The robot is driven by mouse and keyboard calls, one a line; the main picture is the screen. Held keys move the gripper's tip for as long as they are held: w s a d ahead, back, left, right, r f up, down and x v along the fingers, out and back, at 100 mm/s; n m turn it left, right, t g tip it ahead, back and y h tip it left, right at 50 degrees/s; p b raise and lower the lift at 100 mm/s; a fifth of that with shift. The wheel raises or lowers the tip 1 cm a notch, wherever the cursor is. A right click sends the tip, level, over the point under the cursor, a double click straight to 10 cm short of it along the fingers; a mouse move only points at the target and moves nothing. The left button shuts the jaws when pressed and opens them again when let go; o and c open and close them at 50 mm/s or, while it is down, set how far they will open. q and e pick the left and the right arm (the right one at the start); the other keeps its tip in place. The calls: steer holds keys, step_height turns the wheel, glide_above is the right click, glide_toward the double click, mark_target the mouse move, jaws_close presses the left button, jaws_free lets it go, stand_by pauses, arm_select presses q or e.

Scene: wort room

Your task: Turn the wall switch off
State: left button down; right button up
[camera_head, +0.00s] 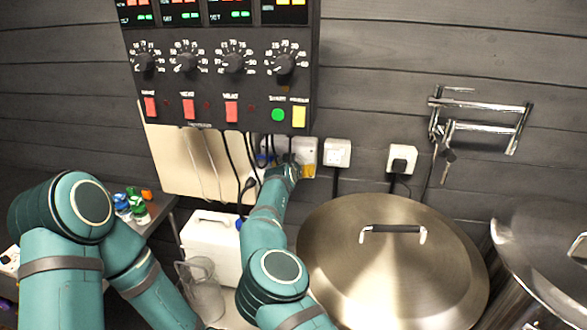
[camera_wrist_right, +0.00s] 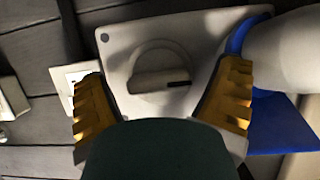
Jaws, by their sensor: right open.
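The wall switch is a pale plate (camera_head: 305,147) with a rotary knob, on the wall just below the control panel. In the right wrist view, its round knob (camera_wrist_right: 160,78) has a raised grip bar lying nearly level, with a black mark at its right end. My right gripper (camera_wrist_right: 164,82) is open, its yellow fingers on either side of the knob, apart from it. In the head view, my right gripper (camera_head: 297,170) is at the plate's lower edge, partly hidden by its own wrist. My left arm is at the left; its gripper is out of view.
A control panel (camera_head: 225,90) with knobs and buttons is above, its cables hanging near my right arm. A white wall plate (camera_head: 337,152) and a plugged socket (camera_head: 402,158) are to the right. A lidded steel kettle (camera_head: 390,265) stands below. A blue item (camera_wrist_right: 265,120) is beside the right finger.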

steer(key=shift+s, duration=0.1)
steer(key=v, duration=1.2)
